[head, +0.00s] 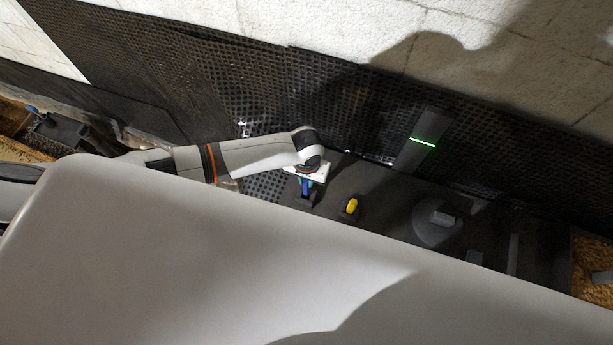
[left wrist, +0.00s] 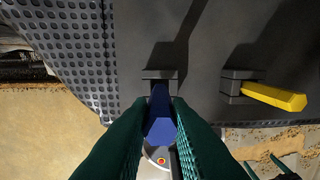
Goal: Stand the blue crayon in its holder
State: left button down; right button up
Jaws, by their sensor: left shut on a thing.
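The blue crayon (left wrist: 161,118) is between the dark green fingers of my left gripper (left wrist: 160,103), which is shut on it. Its far end meets a small dark holder (left wrist: 159,74) in the left wrist view. I cannot tell whether the tip is inside the holder or only in front of it. In the head view the left gripper (head: 307,175) is over the dark table, with the blue crayon (head: 305,187) below it and the holder partly hidden. Dark green pieces at the lower right of the left wrist view may be my right gripper (left wrist: 268,168); its state is unclear.
A yellow crayon (left wrist: 274,95) leans out of a second dark holder (left wrist: 236,86) to the right. A grey block on a rounded base (head: 437,222) lies farther right. A dark post with a green light (head: 422,142) stands behind. Bare table lies between these.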

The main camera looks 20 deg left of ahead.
pick_arm(q)
jog(key=shift+f+b, duration=0.65)
jog(key=shift+f, duration=0.75)
jog(key=shift+p, duration=0.6)
dwell(0.7)
jog(key=shift+f+b, duration=0.45)
jog(key=shift+f, duration=0.3)
jog(key=c, duration=1.3)
grip_release()
jog(key=shift+o, duration=0.2)
notch_tip(320, 180, up, 12)
jog(key=shift+r, duration=0.1)
jog(key=shift+s, duration=0.1)
